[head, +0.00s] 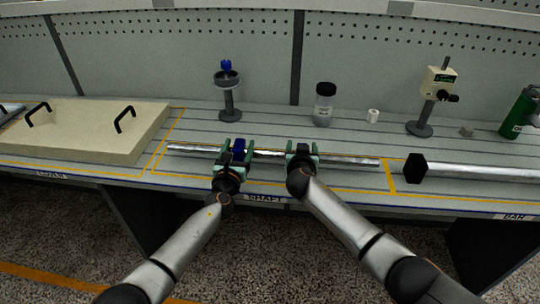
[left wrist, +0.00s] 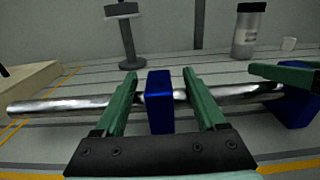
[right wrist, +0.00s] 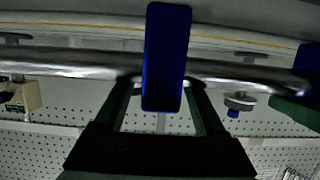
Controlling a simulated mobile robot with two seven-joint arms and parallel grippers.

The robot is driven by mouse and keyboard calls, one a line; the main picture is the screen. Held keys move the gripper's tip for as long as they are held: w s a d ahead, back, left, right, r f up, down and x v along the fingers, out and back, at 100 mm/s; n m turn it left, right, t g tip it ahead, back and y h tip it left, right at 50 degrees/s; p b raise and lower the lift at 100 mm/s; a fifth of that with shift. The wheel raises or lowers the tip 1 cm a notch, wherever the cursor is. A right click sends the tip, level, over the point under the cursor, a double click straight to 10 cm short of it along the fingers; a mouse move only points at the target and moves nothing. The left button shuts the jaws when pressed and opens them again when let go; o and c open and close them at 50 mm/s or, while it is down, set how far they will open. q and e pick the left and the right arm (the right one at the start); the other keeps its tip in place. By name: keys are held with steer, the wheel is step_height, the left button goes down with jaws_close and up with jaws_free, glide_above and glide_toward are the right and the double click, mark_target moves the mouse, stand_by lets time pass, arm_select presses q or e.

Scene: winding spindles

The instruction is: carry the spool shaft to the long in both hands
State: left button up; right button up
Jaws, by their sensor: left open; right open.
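The spool shaft (head: 345,160) is a shiny metal rod with blue blocks on it, lying along the bench in the yellow-outlined area labelled SHAFT. My left gripper (head: 236,148) is open, its green fingers on either side of one blue block (left wrist: 160,102). My right gripper (head: 302,151) is open around the other blue block (right wrist: 166,58), one finger on each side. That second block is mostly hidden in the head view but also shows in the left wrist view (left wrist: 295,108). I see nothing labelled "long".
A cream cover (head: 90,128) with black handles lies left. A metal bar (head: 470,172) with a black end lies right. Behind stand a grey stand (head: 229,98), a jar (head: 324,105), a white cup (head: 373,116), a gauge stand (head: 420,128) and a green bottle (head: 519,112).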

arm_select(q)
steer(key=shift+w+r, duration=0.1)
steer(key=shift+w, duration=0.3)
arm_select(e)
steer(key=shift+w+f, duration=0.1)
steer(key=shift+w, duration=0.3)
steer(key=shift+d, duration=0.1)
arm_select(q)
jaws_close()
arm_select(e)
jaws_close()
stand_by(0.5)
arm_select(q)
steer(key=shift+w+r, duration=0.1)
steer(key=shift+r, duration=0.2)
arm_select(e)
steer(key=shift+w+r, duration=0.1)
steer(key=shift+r, duration=0.2)
